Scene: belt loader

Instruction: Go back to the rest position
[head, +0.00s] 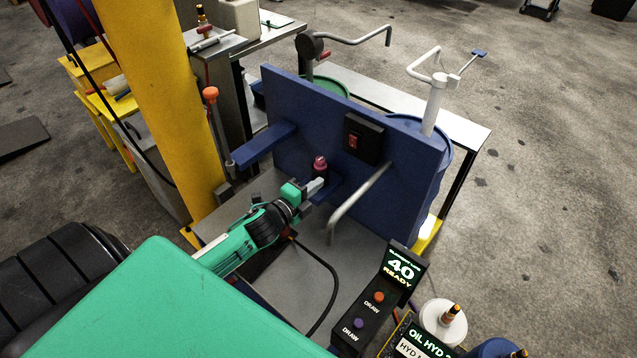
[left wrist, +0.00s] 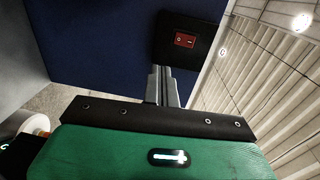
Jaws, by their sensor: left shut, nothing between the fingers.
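My left gripper (head: 317,185) reaches in from the left, in front of the upright blue panel (head: 285,105). Its fingers look closed together with nothing between them. In the left wrist view the fingers (left wrist: 162,78) stand side by side, shut and empty. A dark red knob-like piece (head: 320,166) is right beside the fingertips in the head view; whether they touch it I cannot tell. A black box with a red rocker switch (head: 353,142) is on the panel, up and right of the gripper; the switch also shows in the left wrist view (left wrist: 185,40). My right gripper is not in view.
A grey bent bar (head: 350,205) sticks out from the panel, right of my left gripper. A black display post reading "40 READY" (head: 393,285) stands at front right. A yellow column (head: 160,90) rises at left. Open floor (head: 560,200) lies to the right.

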